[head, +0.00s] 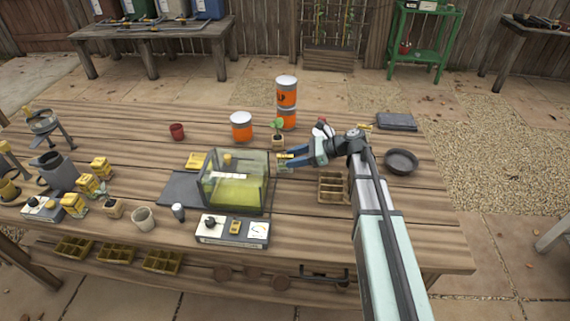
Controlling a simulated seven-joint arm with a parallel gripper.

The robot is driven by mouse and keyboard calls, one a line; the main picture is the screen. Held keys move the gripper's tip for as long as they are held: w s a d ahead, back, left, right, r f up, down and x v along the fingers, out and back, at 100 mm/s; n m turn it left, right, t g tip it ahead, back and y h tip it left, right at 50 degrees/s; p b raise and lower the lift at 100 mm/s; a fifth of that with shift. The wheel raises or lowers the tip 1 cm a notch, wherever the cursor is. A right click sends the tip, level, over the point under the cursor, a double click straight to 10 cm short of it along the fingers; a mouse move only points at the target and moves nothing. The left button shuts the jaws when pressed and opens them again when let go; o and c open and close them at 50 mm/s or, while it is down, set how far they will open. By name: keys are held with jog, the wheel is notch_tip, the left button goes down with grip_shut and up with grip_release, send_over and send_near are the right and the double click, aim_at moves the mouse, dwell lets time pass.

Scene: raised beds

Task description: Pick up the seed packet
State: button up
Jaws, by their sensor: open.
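My gripper (284,162) reaches in from the right on my arm, pointing left, with its blue fingers apart. It is just right of a clear, yellowish box (237,180) and appears to be above the table; the exact gap is hard to judge. A small yellow piece shows at the fingertips, too small to identify. A flat yellow item (197,160), possibly the seed packet, lies behind the box's left side, left of my gripper and apart from it. Another small yellow item (363,126) lies behind my wrist. I cannot tell for sure which is the seed packet.
A potted seedling (278,138) and orange-and-white cans (241,126) stand behind my gripper. A divided tray (332,187) and dark dish (401,161) are to the right. A control box (232,230) is in front. Several yellow items crowd the left.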

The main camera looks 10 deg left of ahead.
aim_at(280, 171)
jog(key=shift+x, duration=2.7)
grip_shut()
